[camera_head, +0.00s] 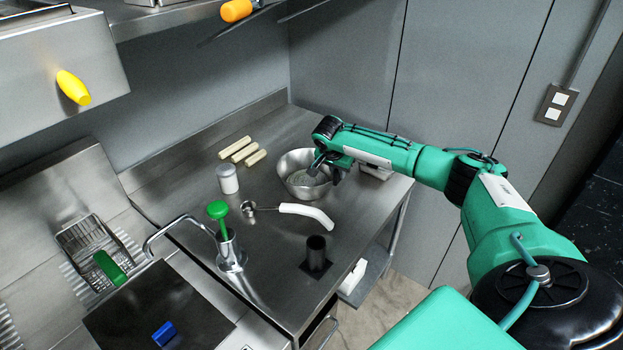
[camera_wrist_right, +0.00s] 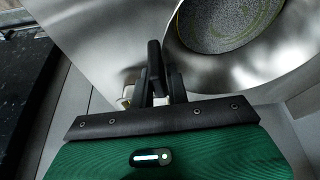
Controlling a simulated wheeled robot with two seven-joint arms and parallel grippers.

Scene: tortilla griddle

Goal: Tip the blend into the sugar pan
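A round steel bowl (camera_head: 296,160) stands on the steel counter, holding a pale grey, speckled mass that I take to be the blend (camera_head: 308,178). The bowl also fills the upper right of the right wrist view (camera_wrist_right: 206,75), with the blend (camera_wrist_right: 225,22) inside. My right gripper (camera_head: 326,168) is at the bowl's right rim, fingers pointing down. In the right wrist view its dark fingers (camera_wrist_right: 160,72) are close together beside the bowl wall; whether they clamp the rim is unclear. I cannot identify the sugar pan with certainty. My left gripper is out of view.
A curved white handle (camera_head: 308,213) with a small metal end lies in front of the bowl. A grey-white canister (camera_head: 227,180), pale sticks (camera_head: 242,150), a green-topped pump (camera_head: 229,245) and a dark cylinder (camera_head: 316,252) share the counter. A wall stands close behind.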

